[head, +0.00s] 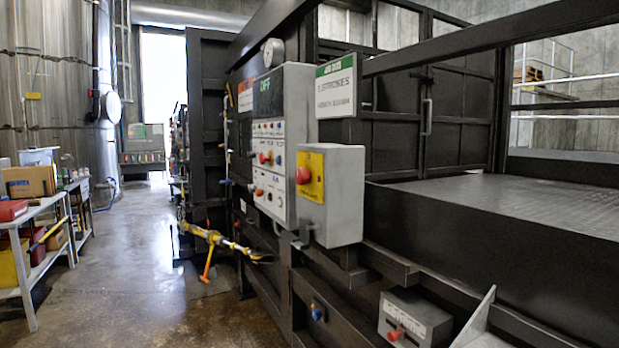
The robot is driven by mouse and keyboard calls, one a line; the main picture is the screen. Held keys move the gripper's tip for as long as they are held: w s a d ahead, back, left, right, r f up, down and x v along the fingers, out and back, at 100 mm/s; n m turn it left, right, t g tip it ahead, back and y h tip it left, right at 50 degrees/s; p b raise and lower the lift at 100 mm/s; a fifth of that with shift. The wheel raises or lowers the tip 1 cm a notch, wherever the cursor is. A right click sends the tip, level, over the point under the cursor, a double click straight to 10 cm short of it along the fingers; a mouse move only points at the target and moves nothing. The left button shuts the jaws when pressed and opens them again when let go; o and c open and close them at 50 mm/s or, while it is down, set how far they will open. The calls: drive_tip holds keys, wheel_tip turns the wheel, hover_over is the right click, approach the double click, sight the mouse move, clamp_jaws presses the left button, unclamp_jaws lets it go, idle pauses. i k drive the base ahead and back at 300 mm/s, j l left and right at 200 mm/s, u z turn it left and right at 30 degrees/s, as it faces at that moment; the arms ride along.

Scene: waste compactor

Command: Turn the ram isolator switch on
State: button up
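A grey box (340,205) on the compactor's side has a yellow plate (313,188) with a red knob (303,176). Lower down, a smaller grey box (418,316) carries a white label and a red handle (395,335). The label is too small to read, so I cannot tell which of the two is the ram isolator switch. I also cannot tell the position of either red control. My gripper is not in view.
A control panel (271,150) with several buttons stands left of the yellow-plated box. Its top shows green "OFF" lettering. A yellow bar with an orange handle (208,262) sticks out low at the left. Shelving (40,260) lines the far left. The concrete floor (140,270) between is clear.

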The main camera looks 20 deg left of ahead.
sight(303, 176)
drive_tip(key=i+j+u, duration=0.15)
drive_tip(key=j, duration=0.3)
drive_tip(key=i+j+u, duration=0.15)
drive_tip(key=i+j, duration=0.2)
drive_tip(key=i+j+u, duration=0.2)
drive_tip(key=j, duration=0.3)
drive_tip(key=i, duration=0.05)
